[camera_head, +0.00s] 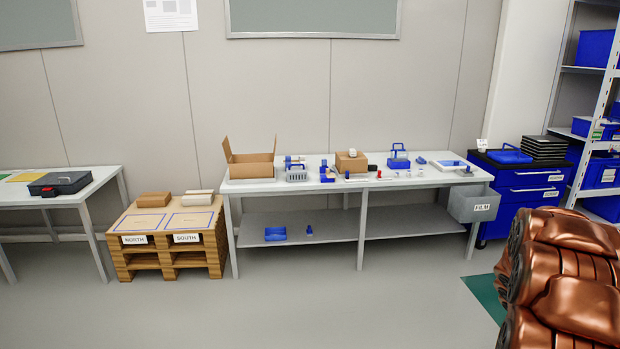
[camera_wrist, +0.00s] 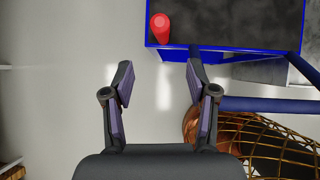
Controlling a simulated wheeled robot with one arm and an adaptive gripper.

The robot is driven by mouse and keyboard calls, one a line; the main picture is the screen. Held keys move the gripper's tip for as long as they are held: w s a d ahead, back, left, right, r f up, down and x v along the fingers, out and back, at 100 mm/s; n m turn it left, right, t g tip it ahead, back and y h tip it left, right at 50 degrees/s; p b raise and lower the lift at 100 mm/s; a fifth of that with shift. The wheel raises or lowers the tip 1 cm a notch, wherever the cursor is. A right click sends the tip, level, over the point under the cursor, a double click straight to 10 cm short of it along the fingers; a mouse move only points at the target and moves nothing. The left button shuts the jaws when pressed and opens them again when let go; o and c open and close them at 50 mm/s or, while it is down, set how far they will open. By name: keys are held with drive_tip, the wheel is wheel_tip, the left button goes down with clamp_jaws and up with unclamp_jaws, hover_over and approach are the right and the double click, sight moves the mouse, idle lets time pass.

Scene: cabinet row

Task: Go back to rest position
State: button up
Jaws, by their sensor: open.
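My gripper (camera_wrist: 158,85) shows in the wrist view with its two fingers apart and nothing between them. Pale grey floor shows between the fingertips. Beyond the fingertips, at the top, is a dark surface with a blue edge (camera_wrist: 225,48), and a red object (camera_wrist: 160,27) is at its left corner. The gripper does not show in the head view. A copper-coloured ribbed part (camera_head: 565,285), which I take to be my arm, fills the lower right of the head view.
A long workbench (camera_head: 350,226) carries a cardboard box (camera_head: 250,170) and blue items. A pallet (camera_head: 170,258) stands left of it, a second table (camera_head: 40,207) further left. A blue drawer cabinet (camera_head: 520,195) and shelving (camera_head: 585,60) are at right. The front floor is clear.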

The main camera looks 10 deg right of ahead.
drive_tip(key=s+a+r+m+y, duration=0.1)
drive_tip(key=a+r+m, duration=0.35)
drive_tip(key=a, duration=0.55)
drive_tip(key=s+a+r+m+y, duration=0.15)
drive_tip(key=a+r+m, duration=0.3)
drive_tip(key=a, duration=0.65)
drive_tip(key=s+a+m+y, duration=0.1)
drive_tip(key=s+a+m, duration=0.1)
drive_tip(key=s+a, duration=0.3)
drive_tip(key=s+a+r+m+g+y, duration=0.1)
drive_tip(key=s+a, duration=0.5)
drive_tip(key=a, duration=0.7)
drive_tip(key=s+a+r+m+g+y, duration=0.1)
drive_tip(key=s+a+m+y, duration=0.1)
drive_tip(key=s+a+m, duration=0.3)
drive_tip(key=a, duration=0.4)
drive_tip(key=shift+s+r, duration=0.15)
drive_tip(key=shift+r, duration=0.1)
drive_tip(key=shift+a+y, duration=0.1)
drive_tip(key=shift+y, duration=0.15)
drive_tip(key=shift+c, duration=0.3)
